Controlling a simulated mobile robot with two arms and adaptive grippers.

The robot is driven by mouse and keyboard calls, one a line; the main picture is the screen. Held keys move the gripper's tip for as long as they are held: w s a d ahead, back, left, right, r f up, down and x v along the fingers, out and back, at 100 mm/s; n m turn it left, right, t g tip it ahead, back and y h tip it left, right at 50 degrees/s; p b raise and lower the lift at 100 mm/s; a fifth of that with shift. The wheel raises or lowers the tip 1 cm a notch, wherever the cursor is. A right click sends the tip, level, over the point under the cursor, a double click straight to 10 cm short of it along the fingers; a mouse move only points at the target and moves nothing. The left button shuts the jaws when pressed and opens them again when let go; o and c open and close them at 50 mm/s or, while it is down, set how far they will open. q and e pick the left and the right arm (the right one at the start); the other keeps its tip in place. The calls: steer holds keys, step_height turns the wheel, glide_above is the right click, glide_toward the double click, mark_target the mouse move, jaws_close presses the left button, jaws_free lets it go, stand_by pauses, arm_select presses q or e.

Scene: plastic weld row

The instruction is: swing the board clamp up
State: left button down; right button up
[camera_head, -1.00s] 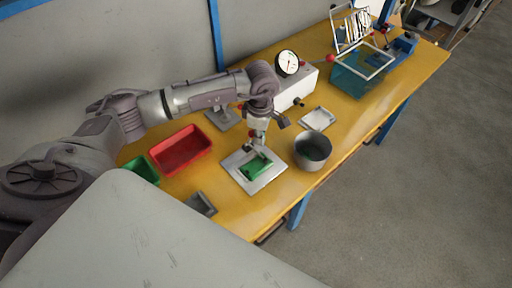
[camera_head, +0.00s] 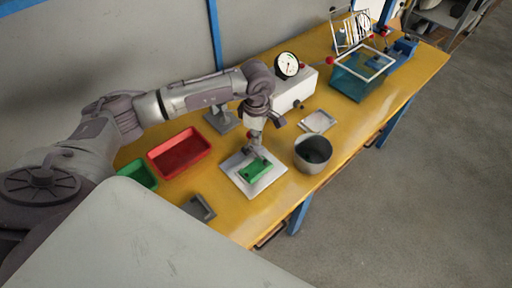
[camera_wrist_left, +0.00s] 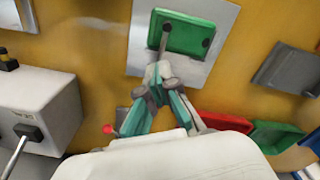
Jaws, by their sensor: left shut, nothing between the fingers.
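A green board (camera_head: 257,171) lies on a pale metal plate (camera_head: 239,182) on the yellow table. In the left wrist view the green board (camera_wrist_left: 190,33) shows close up, with a thin grey clamp bar (camera_wrist_left: 163,42) reaching over its near edge. My left gripper (camera_head: 255,143) is just above the plate's back edge. It also shows in the left wrist view (camera_wrist_left: 159,75), with its fingertips shut at the near end of the bar. I cannot tell whether they touch it. The clamp's base is hidden behind the fingers. My right gripper is not in view.
A red tray (camera_head: 180,152) and a green tray (camera_head: 139,175) are left of the plate. A grey bracket (camera_head: 198,207) lies in front. A metal pot (camera_head: 313,153) stands close on the right. A white gauge box (camera_head: 295,91) stands behind the gripper.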

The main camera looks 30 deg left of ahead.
arm_select(q)
steer(key=shift+a, duration=0.2)
steer(key=shift+w+a+b, duration=0.1)
steer(key=shift+a+b, duration=0.25)
steer(key=shift+a, duration=0.15)
steer(key=shift+w+a+f+b, duration=0.15)
steer(key=shift+a+b, duration=0.1)
steer(key=shift+b, duration=0.15)
steer(key=shift+a, duration=0.1)
steer(key=shift+w, duration=0.1)
